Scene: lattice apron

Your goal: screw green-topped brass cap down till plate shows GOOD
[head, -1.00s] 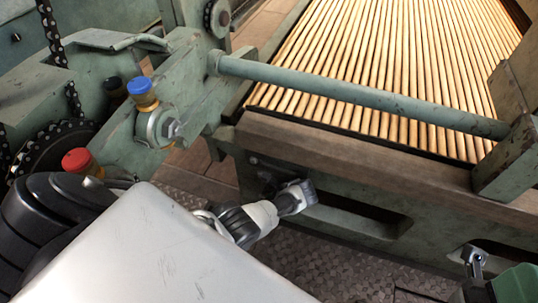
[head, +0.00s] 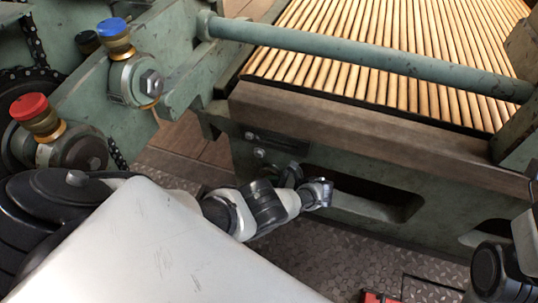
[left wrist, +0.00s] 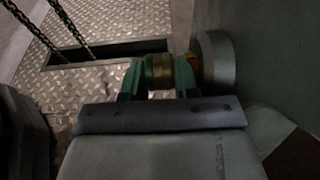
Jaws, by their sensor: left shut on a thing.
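In the left wrist view my left gripper (left wrist: 158,80) has its two green fingers closed on a brass cap (left wrist: 158,72). The cap lies on its side, facing a round grey boss (left wrist: 215,62) on a green-grey wall. An orange part shows between cap and boss. The colour of the cap's top is hidden by the fingers. In the head view the left fingers and this cap are not clearly seen. A blue-topped brass cap (head: 116,38) and a red-topped brass cap (head: 36,114) sit on the machine frame. No plate showing GOOD can be read.
A slatted wooden bed (head: 380,50) lies behind a green rail (head: 360,55) and a wooden beam (head: 350,130). In the left wrist view, chains (left wrist: 72,22) hang through a slot in the tread-plate floor (left wrist: 110,45), left of the gripper. Bare floor also shows below the machine.

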